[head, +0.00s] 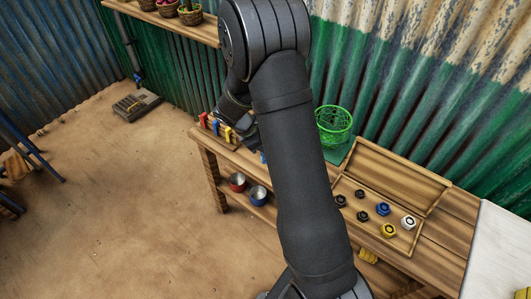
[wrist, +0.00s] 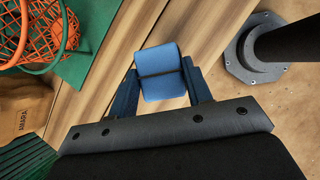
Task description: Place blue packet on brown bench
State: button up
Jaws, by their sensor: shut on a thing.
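The blue packet (wrist: 160,72), a small block with a dark band across it, is between the two fingers of my gripper (wrist: 162,88) in the wrist view. My gripper is shut on it. Planks of the brown bench (wrist: 110,78) show beneath and beside the packet; I cannot tell whether it touches them. In the head view the brown bench (head: 455,238) runs along the green wall. My arm covers the middle of the bench there and hides most of my gripper and the packet.
A wooden case (head: 428,192) with several hex-shaped pieces lies open on the bench. Coloured pieces (head: 215,127) stand at the bench's far left. Two bowls (head: 258,195) sit on the lower shelf.

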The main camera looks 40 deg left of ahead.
jog(key=shift+s+a+f, duration=0.1)
jog(key=shift+a+f, duration=0.2)
jog(key=shift+f, duration=1.9)
jog(key=o, duration=1.4)
jog(key=shift+f, duration=0.1)
jog(key=shift+o, duration=0.2)
jog(key=v, duration=1.2)
jog(key=shift+d, duration=0.1)
